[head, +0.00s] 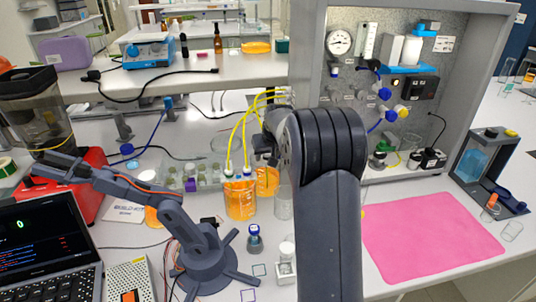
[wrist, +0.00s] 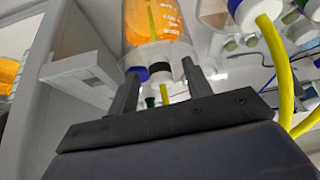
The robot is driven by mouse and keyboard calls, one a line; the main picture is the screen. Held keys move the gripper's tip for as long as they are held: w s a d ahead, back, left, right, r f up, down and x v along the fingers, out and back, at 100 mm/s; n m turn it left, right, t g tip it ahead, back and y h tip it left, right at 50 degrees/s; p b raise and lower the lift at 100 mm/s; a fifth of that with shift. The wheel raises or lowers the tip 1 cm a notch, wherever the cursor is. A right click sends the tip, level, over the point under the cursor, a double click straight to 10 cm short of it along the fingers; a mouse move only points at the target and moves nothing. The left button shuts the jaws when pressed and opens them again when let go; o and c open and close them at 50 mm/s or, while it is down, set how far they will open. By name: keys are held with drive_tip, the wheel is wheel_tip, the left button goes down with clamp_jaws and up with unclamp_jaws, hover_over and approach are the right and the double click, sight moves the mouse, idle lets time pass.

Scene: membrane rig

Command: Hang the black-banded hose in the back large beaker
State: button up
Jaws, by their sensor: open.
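Two large beakers of orange liquid stand on the bench in the head view, a front beaker (head: 240,203) and a back beaker (head: 268,182). Yellow hoses (head: 234,137) arch down, with white collared ends at the front beaker's rim. In the wrist view a black-banded hose collar (wrist: 161,72) shows beside a blue-banded collar (wrist: 141,73), next to an orange-filled beaker (wrist: 153,22). My gripper (wrist: 160,69) is open, its fingers on either side of the black band; contact is not clear. In the head view my arm hides most of the gripper.
An upright panel with gauges and valves (head: 390,90) stands right of my arm. A pink mat (head: 430,235) lies clear at the right. A small grey robot arm (head: 200,235) and a laptop (head: 45,250) stand at the left. A blue-capped bottle (head: 254,240) stands in front of the beakers.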

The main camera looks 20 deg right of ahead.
drive_tip(key=shift+r, duration=0.1)
drive_tip(key=b+v, duration=0.2)
drive_tip(key=v, duration=0.8)
drive_tip(key=shift+s+r, duration=0.15)
drive_tip(key=shift+r, duration=0.15)
drive_tip(key=p+x, duration=0.2)
drive_tip(key=x, duration=0.8)
drive_tip(key=shift+w+f, duration=0.2)
drive_tip(key=shift+f, duration=0.15)
drive_tip(key=shift+r, duration=0.15)
drive_tip(key=shift+s, duration=0.15)
